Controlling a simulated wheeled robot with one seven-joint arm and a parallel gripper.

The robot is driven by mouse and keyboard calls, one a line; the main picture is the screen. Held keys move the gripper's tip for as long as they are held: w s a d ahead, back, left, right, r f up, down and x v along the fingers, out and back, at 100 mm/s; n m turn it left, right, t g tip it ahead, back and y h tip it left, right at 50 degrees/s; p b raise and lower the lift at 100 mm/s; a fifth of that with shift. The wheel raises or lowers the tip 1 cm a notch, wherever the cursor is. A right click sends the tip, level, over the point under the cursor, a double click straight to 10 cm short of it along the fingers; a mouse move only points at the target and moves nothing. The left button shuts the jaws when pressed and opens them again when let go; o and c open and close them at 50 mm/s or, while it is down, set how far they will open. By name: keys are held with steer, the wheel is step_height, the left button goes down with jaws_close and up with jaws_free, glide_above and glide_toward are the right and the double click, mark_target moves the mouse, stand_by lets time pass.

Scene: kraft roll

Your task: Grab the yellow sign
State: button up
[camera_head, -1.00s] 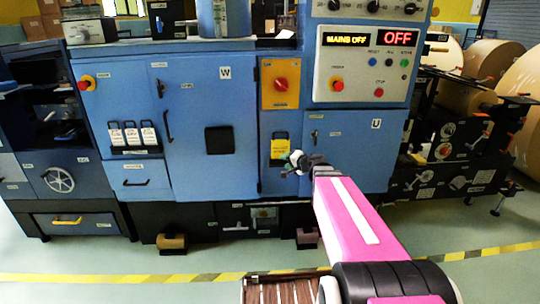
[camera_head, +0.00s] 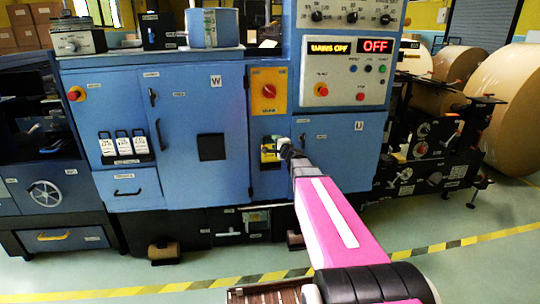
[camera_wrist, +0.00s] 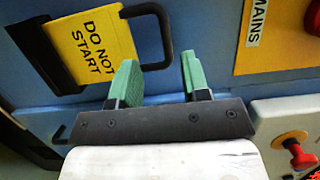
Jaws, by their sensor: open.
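The yellow sign (camera_wrist: 104,47) reads "DO NOT START" and sits in a dark holder (camera_wrist: 50,55) on the blue machine front. In the wrist view it is at the upper left, tilted in the picture. In the head view the sign (camera_head: 268,155) shows only in part, behind my gripper (camera_head: 282,148). My gripper (camera_wrist: 160,75) is open, with two green fingers apart and nothing between them. The fingers lie to the right of and below the sign in the wrist view. A black handle (camera_wrist: 150,35) is beside the sign, just beyond the fingertips.
A yellow panel (camera_head: 282,92) with a red switch is above the sign. A control panel (camera_head: 348,75) with a lit "OFF" display is at the upper right. Three white tags (camera_head: 123,146) hang in a rack at left. Large brown rolls (camera_head: 445,75) stand at right.

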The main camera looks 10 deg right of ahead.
steer(key=x, duration=0.5)
steer(key=shift+w+a+r, duration=0.15)
steer(key=shift+w+r, duration=0.1)
steer(key=shift+r, duration=0.1)
steer(key=shift+s, duration=0.1)
jaws_close()
